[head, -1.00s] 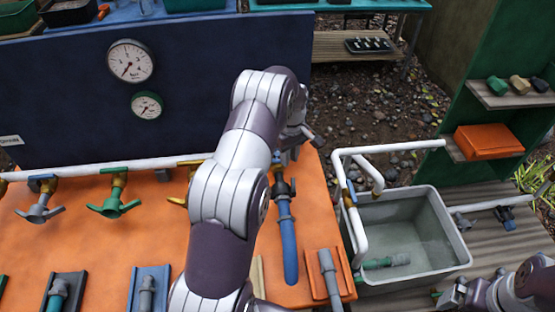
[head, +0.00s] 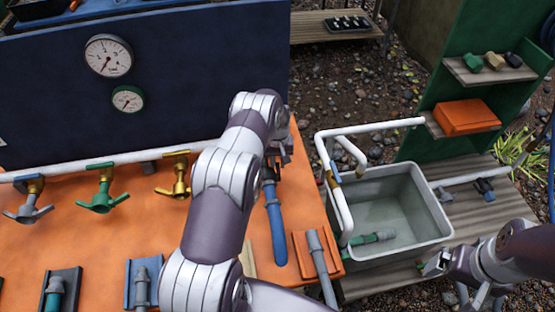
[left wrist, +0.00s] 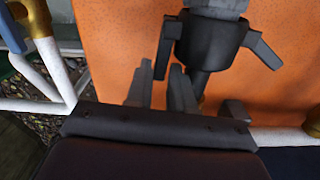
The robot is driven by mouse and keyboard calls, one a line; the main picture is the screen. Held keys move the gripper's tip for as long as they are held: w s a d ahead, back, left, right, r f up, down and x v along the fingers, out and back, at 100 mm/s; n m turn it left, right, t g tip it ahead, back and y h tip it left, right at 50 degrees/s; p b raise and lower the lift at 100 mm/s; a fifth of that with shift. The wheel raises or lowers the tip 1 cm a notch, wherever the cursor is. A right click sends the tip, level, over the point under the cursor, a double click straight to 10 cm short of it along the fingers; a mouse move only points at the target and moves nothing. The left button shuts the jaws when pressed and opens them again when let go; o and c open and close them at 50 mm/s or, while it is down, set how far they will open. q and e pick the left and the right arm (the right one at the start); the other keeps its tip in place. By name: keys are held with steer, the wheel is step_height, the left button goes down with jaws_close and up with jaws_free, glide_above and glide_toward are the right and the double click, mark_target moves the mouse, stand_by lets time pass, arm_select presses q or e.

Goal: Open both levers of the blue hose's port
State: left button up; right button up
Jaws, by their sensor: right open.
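The blue hose (head: 276,225) runs down the orange board, its top end at a dark port (head: 269,172) partly hidden by my left arm. In the left wrist view the port is a dark grey coupling (left wrist: 208,42). One lever (left wrist: 168,45) sticks out at its left, and the other lever (left wrist: 263,50) angles out and down at its right. My left gripper (left wrist: 161,82) is partly open with a narrow gap, its fingertips close to the left lever; contact cannot be told. In the head view, it is mostly hidden behind my arm. My right gripper (head: 436,264) is open and empty near the grey tub.
Grey, green and yellow valves (head: 104,191) hang from a white pipe left of my arm. A grey hose piece (head: 321,262) lies on an orange block right of the blue hose. White pipes and a grey tub (head: 447,229) stand to the right.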

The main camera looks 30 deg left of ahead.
arm_select(q)
steer(key=shift+w+f, duration=0.1)
steer(key=shift+c, duration=0.3)
jaws_close()
